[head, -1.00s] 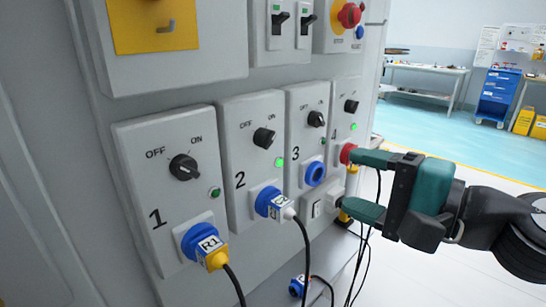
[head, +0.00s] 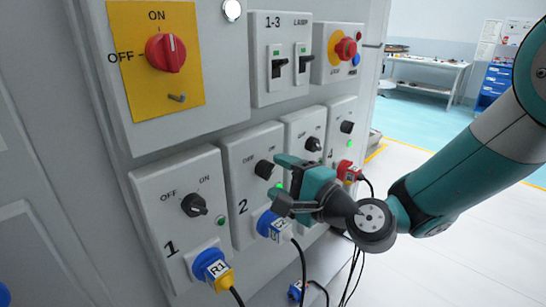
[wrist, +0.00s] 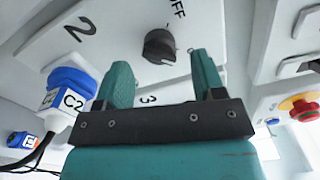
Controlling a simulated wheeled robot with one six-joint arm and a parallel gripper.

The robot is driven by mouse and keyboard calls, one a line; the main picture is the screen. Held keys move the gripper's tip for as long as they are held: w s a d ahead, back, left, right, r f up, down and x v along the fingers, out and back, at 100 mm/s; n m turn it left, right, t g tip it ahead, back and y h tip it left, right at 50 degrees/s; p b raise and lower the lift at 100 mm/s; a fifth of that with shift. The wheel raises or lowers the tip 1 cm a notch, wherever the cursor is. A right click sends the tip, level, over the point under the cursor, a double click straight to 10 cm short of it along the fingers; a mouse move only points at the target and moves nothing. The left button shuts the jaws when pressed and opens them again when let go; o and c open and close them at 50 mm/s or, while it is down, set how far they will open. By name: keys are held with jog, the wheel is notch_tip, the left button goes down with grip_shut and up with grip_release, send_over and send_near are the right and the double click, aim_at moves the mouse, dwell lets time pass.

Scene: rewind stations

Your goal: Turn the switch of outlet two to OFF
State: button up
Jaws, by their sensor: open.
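The black switch of outlet two (head: 265,168) sits on the grey panel marked 2 (head: 238,190). Its handle seems turned toward the ON side, but the exact angle is hard to tell. In the wrist view the switch (wrist: 159,46) lies ahead of my fingertips, roughly between them, with the OFF label beside it. My gripper (head: 281,180) is open and empty, just right of the switch and apart from it. A green glow shows between the fingers. A blue plug tagged C2 (head: 268,224) is in outlet two's socket; it also shows in the wrist view (wrist: 70,92).
Outlet one's switch (head: 194,205) and blue-yellow plug R1 (head: 211,268) are to the left. Outlet three's switch (head: 313,144) and a red plug (head: 348,171) are to the right. Above are breakers (head: 279,67), a red rotary switch (head: 166,53) and a red button (head: 346,48). Cables hang below.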

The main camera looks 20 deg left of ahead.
aim_at(266, 170)
jog(key=shift+p+x, duration=0.35)
jog(key=shift+x, duration=0.85)
jog(key=c, duration=0.9)
